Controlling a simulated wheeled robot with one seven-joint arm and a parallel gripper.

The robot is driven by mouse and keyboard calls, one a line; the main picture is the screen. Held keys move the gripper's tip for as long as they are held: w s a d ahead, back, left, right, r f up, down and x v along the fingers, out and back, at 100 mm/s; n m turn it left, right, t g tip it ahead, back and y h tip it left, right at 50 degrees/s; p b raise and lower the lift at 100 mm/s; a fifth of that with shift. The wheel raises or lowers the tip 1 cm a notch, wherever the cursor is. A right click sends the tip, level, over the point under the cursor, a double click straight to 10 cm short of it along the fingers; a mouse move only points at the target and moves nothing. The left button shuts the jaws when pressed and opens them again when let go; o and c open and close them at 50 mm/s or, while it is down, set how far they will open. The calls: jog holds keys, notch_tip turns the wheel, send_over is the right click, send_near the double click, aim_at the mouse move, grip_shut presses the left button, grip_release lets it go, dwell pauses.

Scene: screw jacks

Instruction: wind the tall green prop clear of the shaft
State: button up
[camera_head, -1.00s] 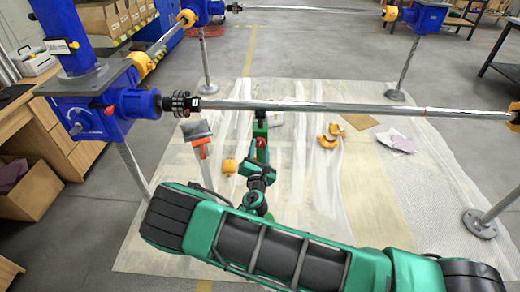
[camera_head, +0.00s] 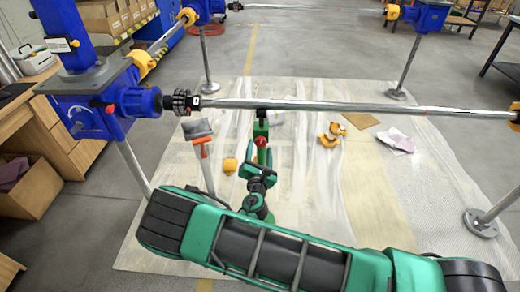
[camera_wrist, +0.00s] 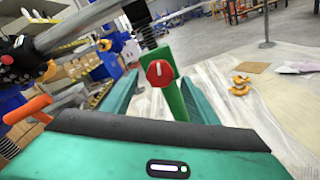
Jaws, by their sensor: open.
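The tall green prop (camera_head: 261,127) stands under the long steel shaft (camera_head: 330,106). Its dark head reaches up to the shaft's underside; I cannot tell whether they touch. A red knob (camera_head: 261,141) is on the prop's side facing me. In the wrist view the knob (camera_wrist: 160,73) faces the camera, with the green post (camera_wrist: 172,95) behind it. My gripper (camera_head: 258,166) is open. In the wrist view its green fingers (camera_wrist: 158,95) lie either side of the knob and post, with gaps showing. The prop's lower part is hidden behind my arm.
An orange-and-grey prop (camera_head: 203,155) stands just left of my gripper. A blue gearbox (camera_head: 135,102) carries the shaft's left end. Yellow-orange parts (camera_head: 331,136) and papers (camera_head: 396,141) lie on the floor sheet (camera_head: 420,200). A metal post (camera_head: 482,222) stands at the right.

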jog(key=s, duration=0.9)
jog(key=shift+s+a, duration=0.2)
